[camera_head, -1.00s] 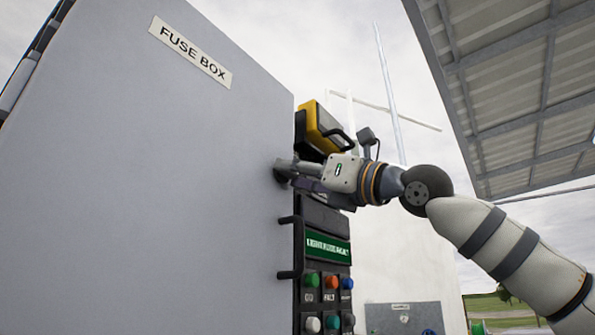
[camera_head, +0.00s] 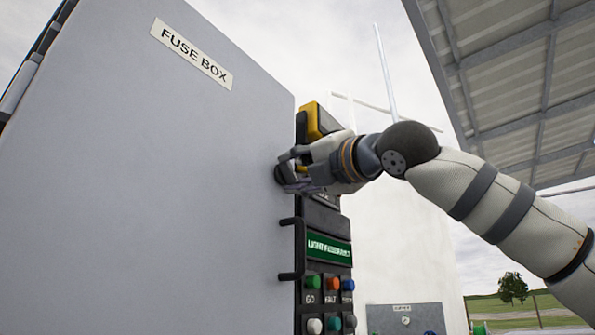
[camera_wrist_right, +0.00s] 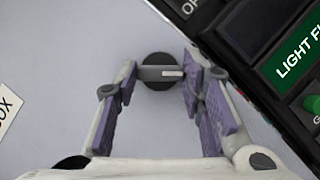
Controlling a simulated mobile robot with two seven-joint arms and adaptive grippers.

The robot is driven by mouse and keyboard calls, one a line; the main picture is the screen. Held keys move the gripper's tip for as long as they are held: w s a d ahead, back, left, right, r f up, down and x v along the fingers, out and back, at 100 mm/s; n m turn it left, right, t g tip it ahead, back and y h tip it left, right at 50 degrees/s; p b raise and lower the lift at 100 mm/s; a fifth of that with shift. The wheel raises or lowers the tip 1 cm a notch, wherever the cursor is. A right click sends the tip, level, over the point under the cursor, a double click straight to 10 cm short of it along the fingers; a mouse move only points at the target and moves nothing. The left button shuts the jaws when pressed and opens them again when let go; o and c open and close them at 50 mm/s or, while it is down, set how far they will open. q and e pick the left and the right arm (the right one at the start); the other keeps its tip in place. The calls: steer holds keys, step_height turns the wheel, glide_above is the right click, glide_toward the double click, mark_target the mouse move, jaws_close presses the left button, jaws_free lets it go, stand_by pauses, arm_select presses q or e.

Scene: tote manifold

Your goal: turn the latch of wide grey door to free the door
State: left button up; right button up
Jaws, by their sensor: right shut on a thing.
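The wide grey door (camera_head: 150,170) fills the left of the head view and bears a FUSE BOX label (camera_head: 191,53). It stands flat, with no gap that I can make out. Its latch (camera_wrist_right: 160,72), a round dark knob with a grey bar across it, shows in the right wrist view, the bar lying nearly level in that picture. My right gripper (camera_head: 285,172) is at the door's right edge. In the wrist view its two fingers (camera_wrist_right: 158,76) are shut on the latch bar from both sides. My left gripper is not in view.
A black handle (camera_head: 299,250) sticks out at the door's right edge, below my right gripper. Beside it is a dark panel with a green label (camera_head: 328,249) and several coloured buttons. A yellow-and-black box (camera_head: 318,120) sits just above the gripper.

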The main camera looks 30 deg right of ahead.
steer(key=m, duration=0.2)
steer(key=m+g+h, duration=0.1)
steer(key=m, duration=0.2)
steer(key=shift+a+r+g, duration=0.1)
steer(key=shift+r+g, duration=0.05)
steer(key=shift+g, duration=0.15)
steer(key=shift+r+m+g+h, duration=0.1)
steer(key=shift+m+g+h, duration=0.45)
steer(key=shift+m, duration=1.35)
steer(key=o, duration=1.1)
steer(key=shift+o, duration=0.2)
steer(key=shift+s, duration=0.1)
steer(key=s, duration=1.1)
steer(key=shift+s, duration=0.4)
